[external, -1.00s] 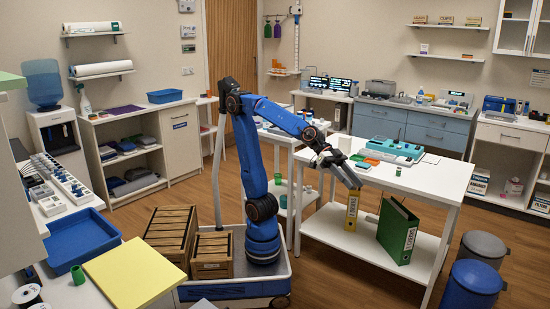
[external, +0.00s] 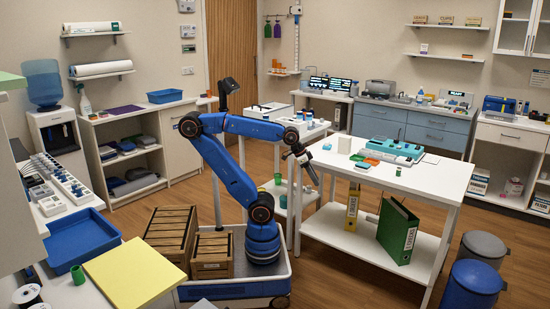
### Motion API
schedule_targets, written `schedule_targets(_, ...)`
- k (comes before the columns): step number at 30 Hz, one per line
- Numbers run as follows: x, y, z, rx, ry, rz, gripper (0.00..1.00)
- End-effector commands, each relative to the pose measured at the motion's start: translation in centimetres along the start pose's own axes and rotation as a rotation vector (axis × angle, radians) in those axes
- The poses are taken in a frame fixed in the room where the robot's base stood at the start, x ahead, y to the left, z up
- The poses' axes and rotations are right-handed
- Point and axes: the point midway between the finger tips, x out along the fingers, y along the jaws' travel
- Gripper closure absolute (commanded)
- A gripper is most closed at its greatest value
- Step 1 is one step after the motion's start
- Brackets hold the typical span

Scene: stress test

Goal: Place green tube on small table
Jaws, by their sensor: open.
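A small green cylinder (external: 278,178) stands upright on the lower shelf of a small white table (external: 290,188), behind my arm. Another small green cylinder (external: 135,248) stands on the counter at the lower left, beside a yellow board. I cannot tell which one is the green tube. My gripper (external: 314,178) is open and points down and slightly right, by the left end of the large white table. No object shows between its fingers.
Wooden crates (external: 170,233) sit left of my arm. Blue and grey bins stand at right.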

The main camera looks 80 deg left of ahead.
Motion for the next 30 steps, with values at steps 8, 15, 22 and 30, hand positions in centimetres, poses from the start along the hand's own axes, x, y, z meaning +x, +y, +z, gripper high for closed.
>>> schedule_targets(8,-0.3,-4.7,6.0,-0.13,-0.093,-0.13,0.57)
schedule_targets(15,-0.4,-5.1,6.7,-0.145,-0.105,-0.144,0.54)
schedule_targets(22,-0.4,-5.1,6.6,-0.144,-0.105,-0.143,0.54)
schedule_targets(30,-0.2,-4.5,5.2,-0.03,-0.107,-0.141,0.54)
